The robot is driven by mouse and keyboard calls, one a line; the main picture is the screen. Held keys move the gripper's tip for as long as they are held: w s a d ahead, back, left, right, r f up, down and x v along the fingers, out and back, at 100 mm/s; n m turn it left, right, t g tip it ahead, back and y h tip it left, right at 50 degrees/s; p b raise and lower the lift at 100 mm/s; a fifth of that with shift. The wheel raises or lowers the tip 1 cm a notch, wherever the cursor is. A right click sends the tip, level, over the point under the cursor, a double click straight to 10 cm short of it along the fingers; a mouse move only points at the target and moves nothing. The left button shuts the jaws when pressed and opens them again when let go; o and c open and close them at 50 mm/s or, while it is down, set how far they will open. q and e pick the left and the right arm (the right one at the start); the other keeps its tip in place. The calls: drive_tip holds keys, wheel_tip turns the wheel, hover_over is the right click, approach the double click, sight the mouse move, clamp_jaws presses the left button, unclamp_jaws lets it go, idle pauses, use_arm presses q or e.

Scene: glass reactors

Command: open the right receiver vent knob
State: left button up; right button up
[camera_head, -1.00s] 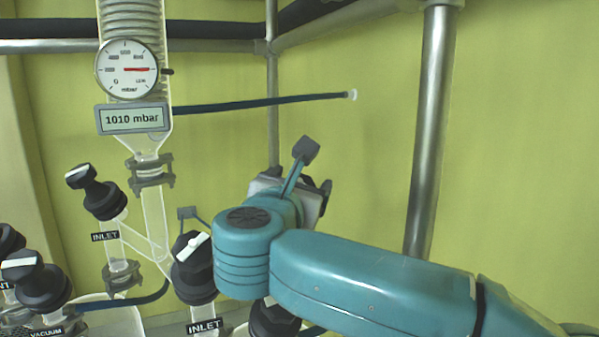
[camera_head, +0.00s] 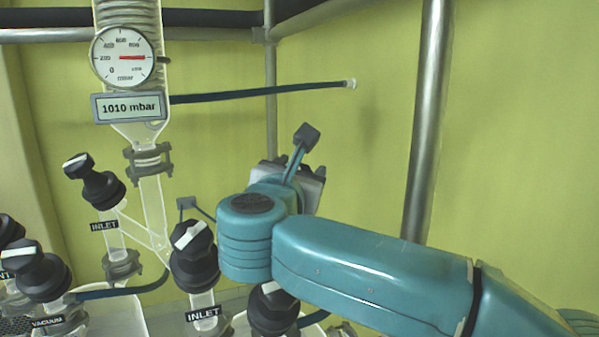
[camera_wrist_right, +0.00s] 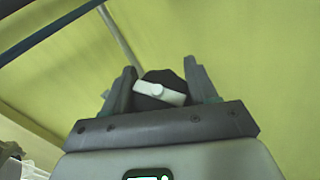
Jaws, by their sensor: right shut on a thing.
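In the right wrist view a black knob (camera_wrist_right: 163,94) with a white bar across its face sits between the two fingers of my right gripper (camera_wrist_right: 158,78). The bar lies nearly crosswise, tilted a little. The gripper is shut on this knob. In the head view my right gripper (camera_head: 313,188) shows only as a grey body behind my teal wrist. Its fingertips and the knob are hidden there, and no label for the knob shows. My left gripper is not in view.
Other black knobs with white bars stand left of my arm: an upper inlet knob (camera_head: 97,184), a lower inlet knob (camera_head: 193,253) close beside my wrist, and one under my forearm (camera_head: 272,306). A gauge (camera_head: 123,57) hangs upper left. A steel post (camera_head: 428,120) rises behind my arm.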

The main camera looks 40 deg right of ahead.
drive_tip(key=n+t+y+b, duration=0.1)
drive_tip(key=n+t+b, duration=0.1)
drive_tip(key=b, duration=0.1)
drive_tip(key=shift+f+n+y, duration=0.15)
drive_tip(key=shift+n+y, duration=0.15)
drive_tip(key=shift+w+a+n+t+y+b, duration=0.1)
drive_tip(key=shift+n+t+y+b, duration=0.3)
drive_tip(key=shift+n+t+y, duration=0.5)
drive_tip(key=shift+r+n+t+y, duration=0.25)
drive_tip(key=shift+n+t+y, duration=0.15)
drive_tip(key=shift+n+y, duration=0.55)
drive_tip(key=shift+w+a+n+t+y+p, duration=0.15)
drive_tip(key=shift+n+t+y+p, duration=0.15)
drive_tip(key=shift+n+y, duration=0.65)
drive_tip(key=shift+a+n+t+y+p, duration=0.1)
drive_tip(key=shift+n+t+y+p, duration=0.15)
drive_tip(key=shift+n+y, duration=0.6)
drive_tip(key=shift+n, duration=0.35)
drive_tip(key=o, duration=1)
drive_tip(key=shift+w, duration=0.1)
drive_tip(key=shift+c, duration=0.2)
